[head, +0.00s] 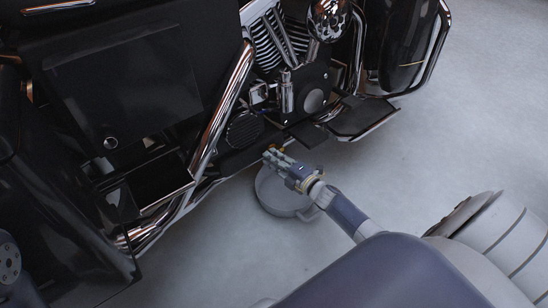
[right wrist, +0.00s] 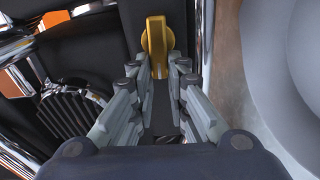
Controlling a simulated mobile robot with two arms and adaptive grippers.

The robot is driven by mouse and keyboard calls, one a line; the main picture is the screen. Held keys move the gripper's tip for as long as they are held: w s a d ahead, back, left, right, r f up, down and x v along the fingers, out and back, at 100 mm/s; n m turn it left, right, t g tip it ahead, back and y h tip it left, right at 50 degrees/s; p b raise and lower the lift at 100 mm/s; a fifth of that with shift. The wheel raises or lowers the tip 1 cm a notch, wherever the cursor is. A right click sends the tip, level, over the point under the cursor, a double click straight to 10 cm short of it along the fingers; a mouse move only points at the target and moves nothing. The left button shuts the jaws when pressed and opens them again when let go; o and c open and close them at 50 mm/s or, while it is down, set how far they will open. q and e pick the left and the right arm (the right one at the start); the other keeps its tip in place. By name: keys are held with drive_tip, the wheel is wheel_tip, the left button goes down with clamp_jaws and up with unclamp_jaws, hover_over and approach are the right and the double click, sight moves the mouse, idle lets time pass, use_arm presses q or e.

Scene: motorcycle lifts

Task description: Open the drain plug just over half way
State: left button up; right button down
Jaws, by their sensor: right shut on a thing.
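The drain plug (right wrist: 157,48) is a gold-yellow tab low on the motorcycle, upright in the right wrist view. In the head view only a small orange-yellow bit of it shows at the fingertips. My right gripper (head: 271,155) reaches in from the lower right to the bike's underside. In the right wrist view its fingers (right wrist: 158,70) stand on both sides of the plug's lower end, shut on it. How far the plug is turned I cannot tell. My left gripper is not in view.
A round grey drain pan (head: 272,198) lies on the floor below my right gripper. The black and chrome motorcycle (head: 240,130) fills the upper left, with exhaust pipes and a footboard (head: 362,117) close by.

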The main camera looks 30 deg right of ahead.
drive_tip(key=shift+f+n+b, duration=0.2)
drive_tip(key=shift+f+n, duration=0.05)
drive_tip(key=shift+n, duration=0.7)
drive_tip(key=shift+f+n+b, duration=0.15)
drive_tip(key=shift+f+n, duration=0.1)
drive_tip(key=shift+n, duration=0.7)
drive_tip(key=c, duration=1.6)
unclamp_jaws()
drive_tip(key=shift+o, duration=0.2)
drive_tip(key=v, duration=1.2)
drive_tip(key=shift+r, duration=0.15)
